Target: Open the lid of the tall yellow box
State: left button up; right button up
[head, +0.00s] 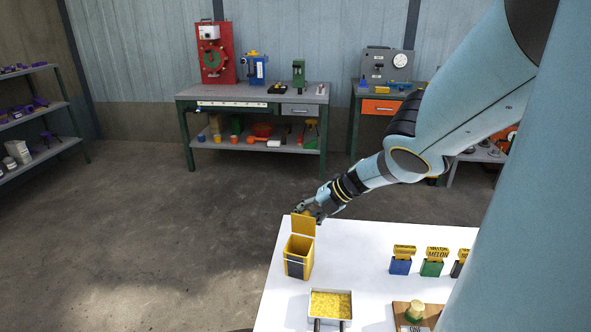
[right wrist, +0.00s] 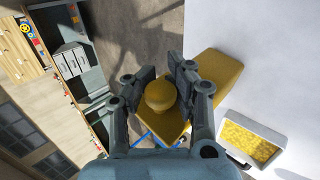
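The tall yellow box (head: 299,268) with a dark front panel stands on the white table near its left edge. Its yellow lid (head: 303,224) stands up at the back of the box, and the box mouth is open. My right gripper (head: 308,210) is at the top of the raised lid. In the right wrist view, a round yellow knob (right wrist: 160,95) sits between the fingers of that gripper (right wrist: 163,82). Both fingers appear to touch the knob's sides. The lid face (right wrist: 176,127) shows below the knob, and the box (right wrist: 222,75) extends behind. My left gripper is not in view.
On the white table (head: 350,258) are a metal pan of yellow bits (head: 331,304), several labelled blocks such as the green one (head: 432,268), and a wooden board (head: 402,312) with a yellow-topped object. The table between box and blocks is clear. Workbenches stand behind.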

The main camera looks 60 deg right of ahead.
jog(key=o, duration=0.6)
jog(key=shift+s+d, duration=0.1)
jog(key=shift+s+d+r, duration=0.25)
jog(key=shift+s+d, duration=0.1)
jog(key=shift+s, duration=0.05)
jog(key=v, duration=1)
jog(key=shift+s+a+r, duration=0.2)
jog(key=shift+a+r, duration=0.05)
jog(key=shift+r, duration=0.2)
jog(key=shift+s, duration=0.1)
